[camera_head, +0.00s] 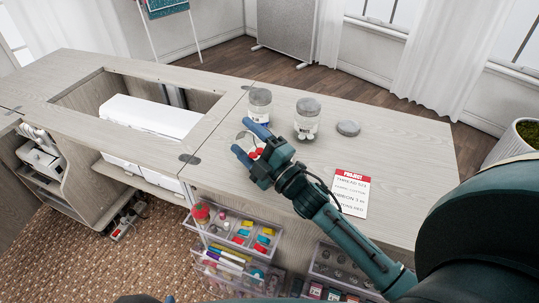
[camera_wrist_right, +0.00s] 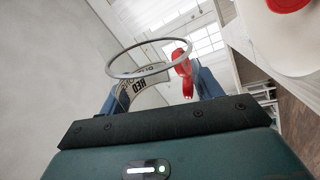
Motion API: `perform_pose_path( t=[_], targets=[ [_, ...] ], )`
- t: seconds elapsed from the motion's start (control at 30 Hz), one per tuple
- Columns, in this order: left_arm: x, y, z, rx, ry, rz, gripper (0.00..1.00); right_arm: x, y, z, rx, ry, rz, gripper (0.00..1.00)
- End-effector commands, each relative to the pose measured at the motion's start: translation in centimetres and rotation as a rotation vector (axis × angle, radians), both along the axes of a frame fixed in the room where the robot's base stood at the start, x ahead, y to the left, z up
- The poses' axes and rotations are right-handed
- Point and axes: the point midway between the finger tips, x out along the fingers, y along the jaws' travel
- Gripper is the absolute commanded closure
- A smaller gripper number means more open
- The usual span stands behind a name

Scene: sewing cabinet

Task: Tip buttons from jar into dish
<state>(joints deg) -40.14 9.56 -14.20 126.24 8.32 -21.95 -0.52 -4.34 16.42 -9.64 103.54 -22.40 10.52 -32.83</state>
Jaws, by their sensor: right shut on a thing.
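My right gripper (camera_head: 250,143) is shut on a clear jar above the table's front edge. In the right wrist view the jar (camera_wrist_right: 130,98) shows its round rim and a label reading "RED". It is tipped well over, and red buttons (camera_wrist_right: 185,70) are gathered at its lower side near the mouth. Red buttons (camera_head: 254,154) also show beside the fingers in the head view. A white rounded surface (camera_wrist_right: 290,45) with red on it, probably the dish, is at the upper right of the wrist view. In the head view the gripper hides most of this area. My left gripper is not in view.
Two lidded jars (camera_head: 260,101) (camera_head: 307,121) stand behind the gripper. A loose grey lid (camera_head: 348,128) lies to their right. A project card (camera_head: 349,193) lies near the front. The cabinet has a recess (camera_head: 150,97) at left. Clear drawers (camera_head: 243,232) stick out below. The table's right side is free.

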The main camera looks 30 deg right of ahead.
Motion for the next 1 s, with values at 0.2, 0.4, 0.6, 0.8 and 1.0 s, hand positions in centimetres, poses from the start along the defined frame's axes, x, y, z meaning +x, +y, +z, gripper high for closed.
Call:
perform_pose_path(
  t=[0.2,0.4,0.6,0.8,1.0],
  targets=[
    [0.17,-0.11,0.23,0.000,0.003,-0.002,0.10,0.06,-0.12,0.22,0.023,0.009,0.000,0.62],
    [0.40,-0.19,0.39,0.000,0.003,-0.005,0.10,0.10,-0.22,0.31,0.043,0.017,-0.001,0.62],
    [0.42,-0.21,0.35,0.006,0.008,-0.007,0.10,0.15,-0.32,0.42,0.064,0.026,0.000,0.62],
    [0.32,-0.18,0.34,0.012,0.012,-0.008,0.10,0.19,-0.42,0.52,0.084,0.035,0.000,0.62],
    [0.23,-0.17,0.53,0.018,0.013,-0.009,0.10,0.24,-0.52,0.60,0.103,0.044,0.000,0.62]
  ],
)
